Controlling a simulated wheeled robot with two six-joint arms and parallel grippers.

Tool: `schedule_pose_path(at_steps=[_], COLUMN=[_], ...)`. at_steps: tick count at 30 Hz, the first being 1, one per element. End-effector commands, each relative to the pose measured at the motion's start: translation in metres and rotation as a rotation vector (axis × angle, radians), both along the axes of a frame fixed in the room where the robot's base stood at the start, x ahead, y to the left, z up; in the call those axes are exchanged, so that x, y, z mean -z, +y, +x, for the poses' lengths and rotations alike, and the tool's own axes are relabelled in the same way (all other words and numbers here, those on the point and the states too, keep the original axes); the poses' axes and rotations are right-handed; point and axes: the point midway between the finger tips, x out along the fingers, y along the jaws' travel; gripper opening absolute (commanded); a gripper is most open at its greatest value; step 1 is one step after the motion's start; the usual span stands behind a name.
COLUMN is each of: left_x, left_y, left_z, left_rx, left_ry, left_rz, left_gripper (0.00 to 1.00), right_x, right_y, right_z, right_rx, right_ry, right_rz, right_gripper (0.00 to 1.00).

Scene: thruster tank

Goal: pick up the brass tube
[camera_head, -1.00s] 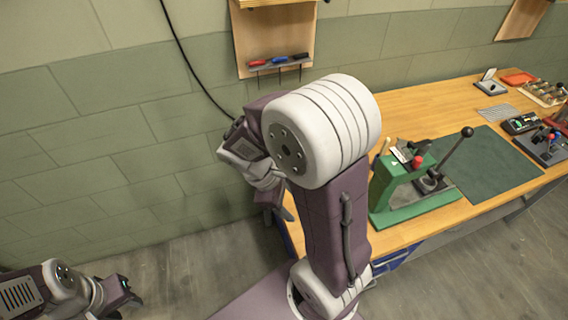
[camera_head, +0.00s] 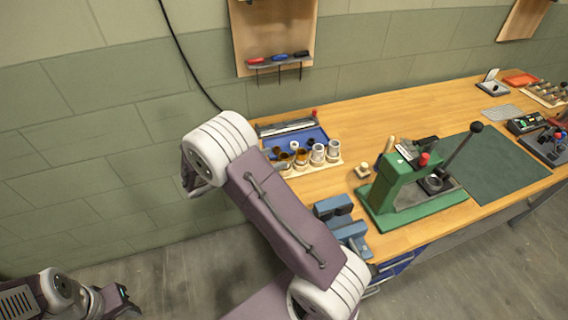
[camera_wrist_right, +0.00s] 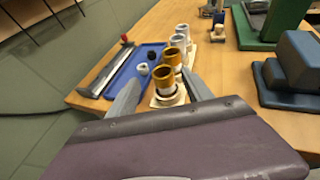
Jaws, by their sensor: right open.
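Two brass tubes stand upright on a light wooden rack. In the right wrist view the nearer brass tube (camera_wrist_right: 163,80) shows between and just beyond my finger tips, and the second brass tube (camera_wrist_right: 172,58) is behind it. In the head view the tubes (camera_head: 301,157) are beyond my right arm. My right gripper (camera_wrist_right: 162,88) is open and empty, and I cannot tell whether its fingers reach around the nearer tube. In the head view its fingers are hidden behind my arm. My left gripper (camera_head: 122,299) is at the bottom left, far from the bench; its jaws are unclear.
Silver tubes (camera_head: 333,150) continue the row. A blue tray (camera_head: 310,138) with small dark and white parts lies behind it. A green press (camera_head: 405,190) and a blue vise-like block (camera_head: 343,222) stand to the right on the wooden bench (camera_head: 390,112). A tool board hangs on the wall.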

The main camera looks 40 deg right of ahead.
Motion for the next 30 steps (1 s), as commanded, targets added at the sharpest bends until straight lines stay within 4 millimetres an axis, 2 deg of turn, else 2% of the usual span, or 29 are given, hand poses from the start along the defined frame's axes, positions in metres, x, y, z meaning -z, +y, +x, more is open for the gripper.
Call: schedule_pose_path(at_steps=[3, 11, 18, 19, 25, 30], left_x=[0.0, -0.002, -0.002, -0.002, -0.002, -0.002], left_y=[0.0, 0.0, 0.0, 0.0, 0.0, 0.0], left_z=[0.0, 0.0, 0.0, 0.0, 0.0, 0.0], left_rx=[0.0, 0.0, 0.0, 0.0, 0.0, 0.0], left_ry=[0.0, 0.0, 0.0, 0.0, 0.0, 0.0], left_rz=[0.0, 0.0, 0.0, 0.0, 0.0, 0.0], left_gripper=[0.36, 0.36, 0.36, 0.36, 0.36, 0.36], right_x=[0.002, 0.018, 0.019, 0.019, 0.019, 0.019], right_y=[-0.006, -0.046, -0.049, -0.049, -0.049, -0.049], right_z=[-0.001, -0.001, 0.0, 0.0, 0.0, 0.0], right_rx=[0.001, 0.002, -0.001, -0.001, 0.0, 0.0], right_ry=[0.0, 0.001, -0.001, -0.001, -0.001, -0.001], right_rz=[0.0, 0.0, 0.001, 0.001, 0.001, 0.001], right_gripper=[0.59, 0.59, 0.59, 0.56, 0.0, 0.0])
